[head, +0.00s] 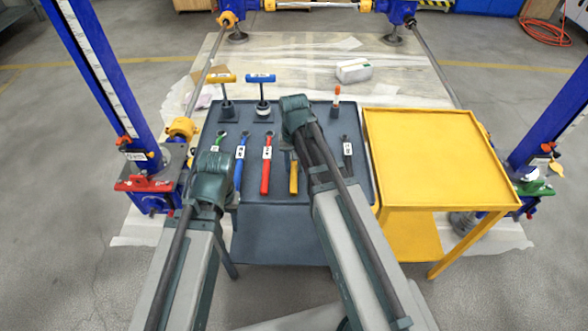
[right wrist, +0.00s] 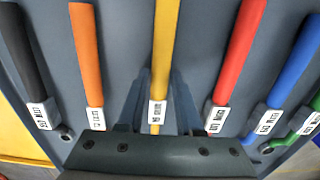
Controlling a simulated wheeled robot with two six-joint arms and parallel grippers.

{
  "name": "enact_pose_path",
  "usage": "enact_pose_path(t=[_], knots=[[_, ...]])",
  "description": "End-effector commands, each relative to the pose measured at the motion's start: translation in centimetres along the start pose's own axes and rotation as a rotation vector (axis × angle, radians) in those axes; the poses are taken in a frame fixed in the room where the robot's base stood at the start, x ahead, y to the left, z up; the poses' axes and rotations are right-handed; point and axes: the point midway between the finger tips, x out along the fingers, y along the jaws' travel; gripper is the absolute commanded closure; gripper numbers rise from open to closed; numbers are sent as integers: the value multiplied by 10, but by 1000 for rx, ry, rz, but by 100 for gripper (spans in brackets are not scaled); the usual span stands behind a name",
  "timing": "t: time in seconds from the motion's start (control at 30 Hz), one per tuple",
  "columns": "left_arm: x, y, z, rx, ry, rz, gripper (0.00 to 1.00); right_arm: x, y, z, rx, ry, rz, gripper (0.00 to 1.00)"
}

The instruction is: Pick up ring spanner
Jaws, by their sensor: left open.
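Several labelled hand tools lie in a row on the dark grey tray table (head: 310,112): green (head: 220,139), blue (head: 240,163), red (head: 266,170), yellow (head: 293,178) and black (head: 346,150). The label print is too small to tell which is the ring spanner. In the right wrist view, my right gripper (right wrist: 158,85) is open, with its fingers on either side of the yellow tool (right wrist: 165,40); contact cannot be told. An orange tool (right wrist: 88,50) lies beside it. My left gripper (head: 212,168) is over the table's left edge near the green and blue tools; its fingers are hidden.
Two T-handled tools, yellow (head: 221,79) and blue (head: 261,78), stand at the back of the table. An empty yellow table (head: 430,150) adjoins it on the right. Blue screw jack columns (head: 95,60) rise on both sides.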

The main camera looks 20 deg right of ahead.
Motion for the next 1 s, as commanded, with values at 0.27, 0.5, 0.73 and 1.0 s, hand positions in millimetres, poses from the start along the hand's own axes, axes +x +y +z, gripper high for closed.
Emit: enact_pose_path(t=[0.27,0.5,0.73,1.0], knots=[[0,0,0,0,0,0,50,0,0,0,0,0,0,100],[0,0,0,0,0,0,50,0,0,0,0,0,0,100],[0,0,0,0,0,0,50,0,0,0,0,0,0,100],[0,0,0,0,0,0,50,0,0,0,0,0,0,100]])
